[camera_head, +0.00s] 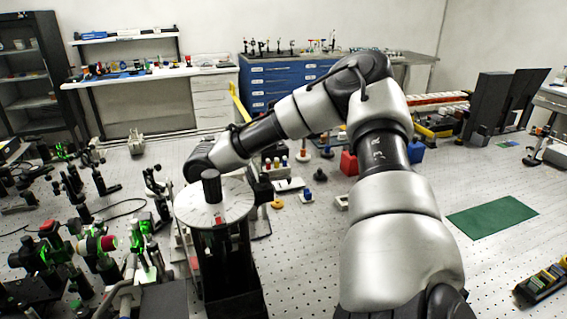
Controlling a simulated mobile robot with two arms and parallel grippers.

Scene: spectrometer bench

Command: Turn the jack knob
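A white round disc (190,207) with marks on its face and a short black cylinder (211,187) on top stands on a tall black body (225,262), left of the middle. I cannot tell whether this is the jack, and I cannot pick out the jack knob with certainty. My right arm comes in from the bottom right and bends over to the left. Its far black end is just behind the disc. The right gripper's fingers are hidden there, so neither their opening nor any contact shows. My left gripper is not in view.
Several optics mounts with green-lit parts (140,235) crowd the perforated bench at the left. A red block (349,163) and a blue block (415,152) stand behind my arm. A green mat (493,217) lies at the right, with fairly free bench around it.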

